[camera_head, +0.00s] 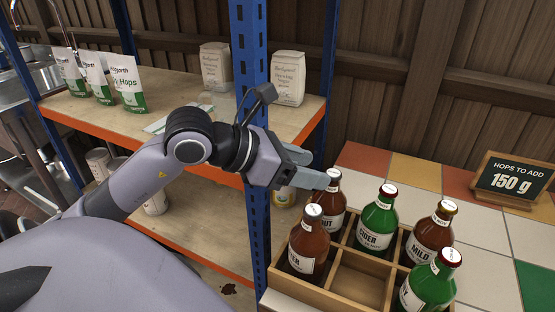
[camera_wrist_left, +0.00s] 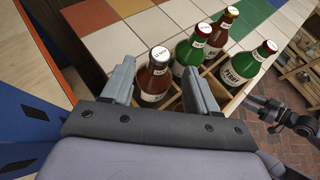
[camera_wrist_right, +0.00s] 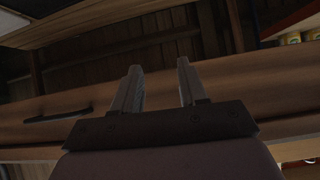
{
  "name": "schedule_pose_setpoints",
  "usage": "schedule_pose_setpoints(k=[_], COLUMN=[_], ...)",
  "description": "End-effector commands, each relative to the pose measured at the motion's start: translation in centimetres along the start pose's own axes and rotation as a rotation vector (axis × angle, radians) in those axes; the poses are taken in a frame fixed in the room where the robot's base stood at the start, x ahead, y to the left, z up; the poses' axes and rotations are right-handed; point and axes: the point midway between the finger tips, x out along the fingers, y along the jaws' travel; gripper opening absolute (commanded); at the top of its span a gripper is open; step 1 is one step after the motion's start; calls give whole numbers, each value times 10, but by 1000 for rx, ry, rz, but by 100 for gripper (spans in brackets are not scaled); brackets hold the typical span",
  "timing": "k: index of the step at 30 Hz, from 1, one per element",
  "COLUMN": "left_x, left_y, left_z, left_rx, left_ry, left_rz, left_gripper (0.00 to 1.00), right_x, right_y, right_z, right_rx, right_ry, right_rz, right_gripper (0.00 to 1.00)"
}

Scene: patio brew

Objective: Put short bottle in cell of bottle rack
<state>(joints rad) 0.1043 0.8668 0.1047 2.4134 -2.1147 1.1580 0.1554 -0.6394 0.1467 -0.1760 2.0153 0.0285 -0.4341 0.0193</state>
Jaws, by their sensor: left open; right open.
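The bottle rack (camera_head: 340,300) is a wooden crate at the lower right of the head view, holding several brown and green bottles. One front cell (camera_head: 362,284) is empty. I cannot tell which is the short bottle. My left gripper (camera_head: 318,174) is open above the rack's left side. In the left wrist view, its open fingers (camera_wrist_left: 159,68) have a white-capped brown bottle (camera_wrist_left: 155,78) beyond and between them. My right gripper (camera_wrist_right: 159,68) is open and empty.
A blue post (camera_head: 247,60) of the shelf unit stands just left of the rack. Hops bags (camera_head: 128,90) and paper bags (camera_head: 288,80) stand on the shelf. A sign (camera_head: 512,178) stands on the tiled counter, which is mostly clear right of the rack.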

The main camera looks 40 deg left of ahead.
Motion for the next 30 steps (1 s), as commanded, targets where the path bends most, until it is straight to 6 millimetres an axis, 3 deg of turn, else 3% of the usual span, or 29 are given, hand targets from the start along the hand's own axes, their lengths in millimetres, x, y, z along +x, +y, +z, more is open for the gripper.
schedule_pose_setpoints(k=[15,30], left_x=[-50,-59], left_y=[1,0], left_z=[-2,0], left_rx=[-1,-1], left_ry=[0,1], left_rz=[3,0], left_gripper=[59,59], right_x=[13,14], right_y=[-4,-2], right_z=[13,14], right_rx=[12,-1], right_ry=[3,1], right_rz=[-10,-12], right_gripper=[43,43])
